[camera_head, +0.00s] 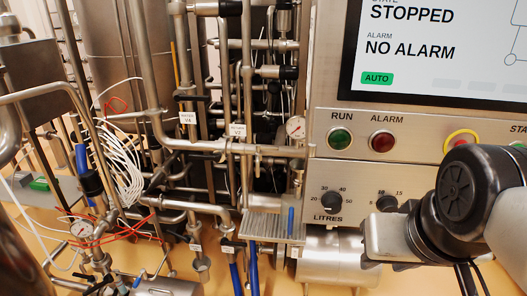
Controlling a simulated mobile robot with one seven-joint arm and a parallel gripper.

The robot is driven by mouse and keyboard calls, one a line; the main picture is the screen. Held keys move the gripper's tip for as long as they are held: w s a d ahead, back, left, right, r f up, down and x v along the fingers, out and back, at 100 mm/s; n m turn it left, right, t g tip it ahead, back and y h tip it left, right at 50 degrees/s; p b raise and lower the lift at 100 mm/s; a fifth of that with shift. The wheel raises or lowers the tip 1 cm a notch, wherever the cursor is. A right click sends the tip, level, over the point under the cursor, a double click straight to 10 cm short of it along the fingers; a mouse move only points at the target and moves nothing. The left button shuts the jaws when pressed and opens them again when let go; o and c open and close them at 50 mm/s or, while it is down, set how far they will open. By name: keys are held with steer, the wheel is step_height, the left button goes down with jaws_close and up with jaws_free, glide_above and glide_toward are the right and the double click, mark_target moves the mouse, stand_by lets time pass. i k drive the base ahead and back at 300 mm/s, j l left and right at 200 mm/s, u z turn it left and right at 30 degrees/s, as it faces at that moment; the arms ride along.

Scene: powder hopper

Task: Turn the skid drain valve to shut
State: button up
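Pipework with several valves fills the left and middle. I cannot tell which one is the skid drain valve. A blue upright handle (290,220) shows beside a ribbed metal block. A small blue lever (138,281) shows low at the left, by the gauge pipework. Another blue part (82,165) stands upright at the far left. White tags hang on the pipes, too small to read surely. My arm's black joint (458,200) is at the right, with a metal end piece (385,238) in front of the panel, apart from these valves. Its fingers cannot be made out.
The control panel (420,118) has a screen (445,55) reading STOPPED and NO ALARM, with buttons and knobs below. Loose white tubing (122,175) and red wires hang at the left. A horizontal metal cylinder (335,262) sits below the panel. Blue hoses (252,270) run down in the middle.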

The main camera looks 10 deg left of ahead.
mark_target(187, 240)
steer(key=i+j+u, duration=0.1)
steer(key=i+j, duration=0.2)
steer(key=j, duration=0.2)
steer(key=i+j+u, duration=0.1)
steer(key=i+j, duration=0.2)
steer(key=j, duration=0.2)
steer(key=i+j, duration=0.35)
steer(key=k+j+u, duration=0.05)
steer(key=j, duration=0.05)
